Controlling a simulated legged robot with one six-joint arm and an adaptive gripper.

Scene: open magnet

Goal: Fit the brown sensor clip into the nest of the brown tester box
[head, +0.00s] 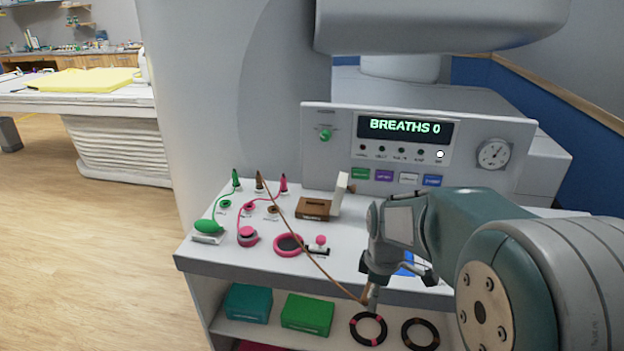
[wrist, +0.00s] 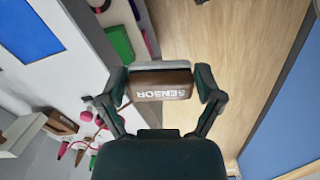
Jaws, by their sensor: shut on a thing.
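The brown sensor clip (wrist: 163,92) is a small block with a pale top and the word SENSOR on its side. My gripper (wrist: 162,84) is shut on it, one finger at each end. In the head view my gripper (head: 372,288) hangs beyond the shelf's front edge, in front of and to the right of the tester box. The clip is small and partly hidden there. A thin brown cord (head: 310,258) runs from it to a brown plug (head: 259,183). The brown tester box (head: 313,208) stands on the white top with a slot in its upper face.
A cream upright piece (head: 340,192) stands at the box's right. A pink ring (head: 288,245) and green bulb (head: 209,226) lie on the white top (head: 215,262). Behind is a panel reading BREATHS 0 (head: 405,128). Below are green boxes (head: 307,313) and dark rings (head: 368,328).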

